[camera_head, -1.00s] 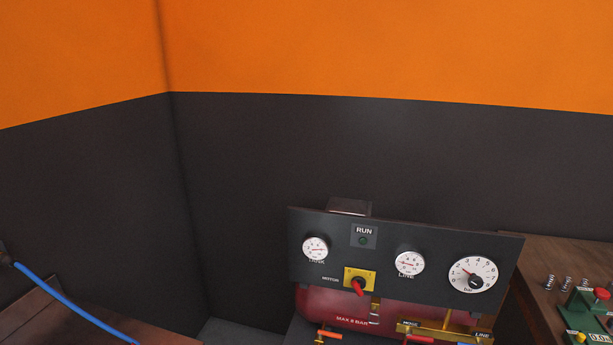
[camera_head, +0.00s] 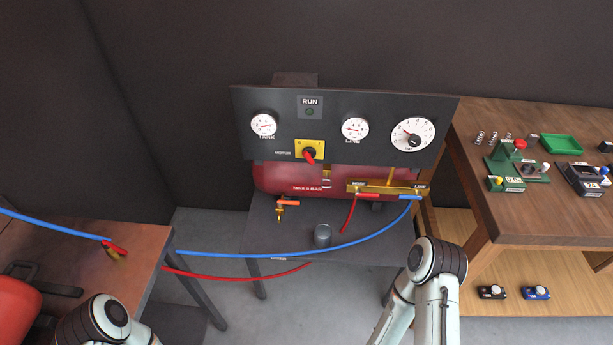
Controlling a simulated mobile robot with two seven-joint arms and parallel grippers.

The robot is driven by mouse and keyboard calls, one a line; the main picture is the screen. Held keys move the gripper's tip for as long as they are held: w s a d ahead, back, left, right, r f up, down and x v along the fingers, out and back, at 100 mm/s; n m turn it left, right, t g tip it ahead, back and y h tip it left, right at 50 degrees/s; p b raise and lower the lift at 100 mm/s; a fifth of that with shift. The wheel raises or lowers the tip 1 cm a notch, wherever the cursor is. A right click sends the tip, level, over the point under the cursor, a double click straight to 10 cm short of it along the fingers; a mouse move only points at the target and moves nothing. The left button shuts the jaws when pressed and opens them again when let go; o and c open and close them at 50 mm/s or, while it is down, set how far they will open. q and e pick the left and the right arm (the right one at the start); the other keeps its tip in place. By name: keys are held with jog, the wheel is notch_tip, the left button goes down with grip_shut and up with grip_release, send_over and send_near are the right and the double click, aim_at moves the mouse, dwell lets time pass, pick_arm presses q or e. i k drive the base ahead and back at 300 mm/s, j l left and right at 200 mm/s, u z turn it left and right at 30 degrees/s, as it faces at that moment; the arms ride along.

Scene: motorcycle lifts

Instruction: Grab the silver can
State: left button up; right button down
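A small grey metallic cylinder (camera_head: 323,235), which looks like the silver can, stands upright on the dark compressor stand (camera_head: 270,225), below the gauge panel. The blue hose passes just in front of it. No gripper touches it. Only upper links of my two arms show, at the lower left and at the lower right of centre. Both grippers are out of view.
A gauge panel (camera_head: 340,122) with a red tank (camera_head: 275,178) rises behind the stand. Blue (camera_head: 300,253) and red (camera_head: 235,277) hoses sag across its front. A wooden table (camera_head: 85,250) stands left; a workbench (camera_head: 540,190) with small devices stands right.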

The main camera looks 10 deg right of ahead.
aim_at(323, 232)
jog(key=i+z, duration=0.1)
jog(key=i, duration=0.5)
jog(key=z, duration=0.45)
jog(key=i+l+z, duration=0.1)
jog(key=z, duration=0.35)
jog(key=i+z, duration=0.1)
jog(key=z, duration=0.35)
jog(key=i+z, duration=0.15)
jog(key=i, duration=0.1)
